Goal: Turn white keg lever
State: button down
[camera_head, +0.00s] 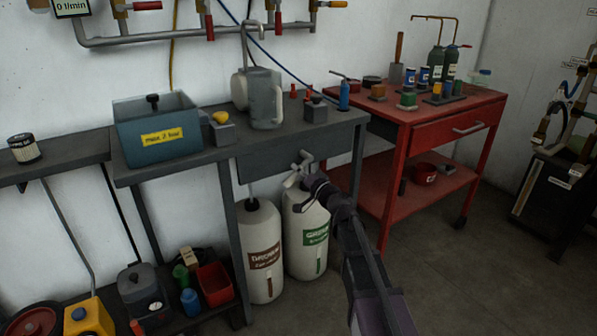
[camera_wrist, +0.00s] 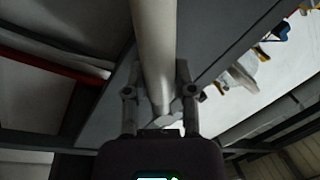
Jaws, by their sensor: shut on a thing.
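The white lever (camera_head: 297,176) shows as a small pale fitting under the bench edge, just above the white keg with a green label (camera_head: 306,245). My gripper (camera_head: 308,178) is at the lever, and my arm reaches up to it from the lower right. In the wrist view a long pale bar, the lever (camera_wrist: 154,50), runs down between the two fingers of my gripper (camera_wrist: 158,95), which are shut on it. The fingertips and part of the lever are hard to make out in the head view.
A second white keg with a brown label (camera_head: 262,260) stands close on the left. The dark bench (camera_head: 190,163) is overhead, with a grey jug (camera_head: 265,98) and a teal box (camera_head: 157,130) on it. A red cart (camera_head: 440,135) stands right; the floor before it is clear.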

jog(key=shift+c, duration=2.2)
grip_release()
jog(key=shift+w, duration=0.2)
jog(key=shift+s, duration=0.15)
